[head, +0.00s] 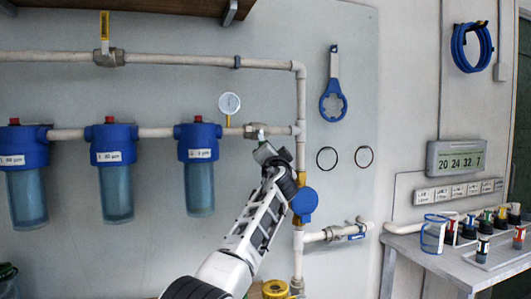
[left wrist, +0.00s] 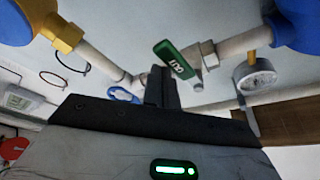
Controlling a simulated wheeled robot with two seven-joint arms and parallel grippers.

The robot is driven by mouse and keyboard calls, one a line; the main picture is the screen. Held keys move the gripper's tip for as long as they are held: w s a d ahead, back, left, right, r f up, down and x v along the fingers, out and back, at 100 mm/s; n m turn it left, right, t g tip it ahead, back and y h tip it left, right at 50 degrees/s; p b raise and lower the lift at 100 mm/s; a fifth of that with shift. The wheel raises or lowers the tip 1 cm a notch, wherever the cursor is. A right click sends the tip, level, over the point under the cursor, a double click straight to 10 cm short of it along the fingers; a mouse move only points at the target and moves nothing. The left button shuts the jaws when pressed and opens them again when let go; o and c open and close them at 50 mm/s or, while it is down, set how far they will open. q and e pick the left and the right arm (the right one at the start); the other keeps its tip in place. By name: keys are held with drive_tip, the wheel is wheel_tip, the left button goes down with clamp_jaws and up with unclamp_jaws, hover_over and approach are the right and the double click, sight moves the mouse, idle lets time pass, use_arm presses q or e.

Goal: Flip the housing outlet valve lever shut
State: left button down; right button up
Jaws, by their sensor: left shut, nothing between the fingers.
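The housing outlet valve (head: 255,130) sits on the pipe right of the third filter housing. Its green lever (left wrist: 174,58), lettered OUT, shows in the left wrist view, slanting across the pipe from the valve body (left wrist: 203,53). In the head view my gripper hides the lever. My left gripper (head: 266,153) is just below the valve, shut and empty. In the left wrist view its dark fingertips (left wrist: 160,87) are right by the lever's lower side; I cannot tell whether they touch it. My right gripper is in neither view.
A pressure gauge (head: 230,103) stands left of the valve. Three blue filter housings (head: 198,165) hang at the left. A vertical pipe with a blue round fitting (head: 304,202) is close right of my arm. A bench with bottles (head: 480,250) stands at the right.

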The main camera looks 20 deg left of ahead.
use_arm(q)
drive_tip(key=shift+s+a+f, duration=0.2)
drive_tip(key=shift+a+f, duration=0.05)
drive_tip(key=shift+a, duration=0.15)
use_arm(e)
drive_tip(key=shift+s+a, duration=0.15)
use_arm(q)
drive_tip(key=shift+a, duration=0.1)
idle(0.3)
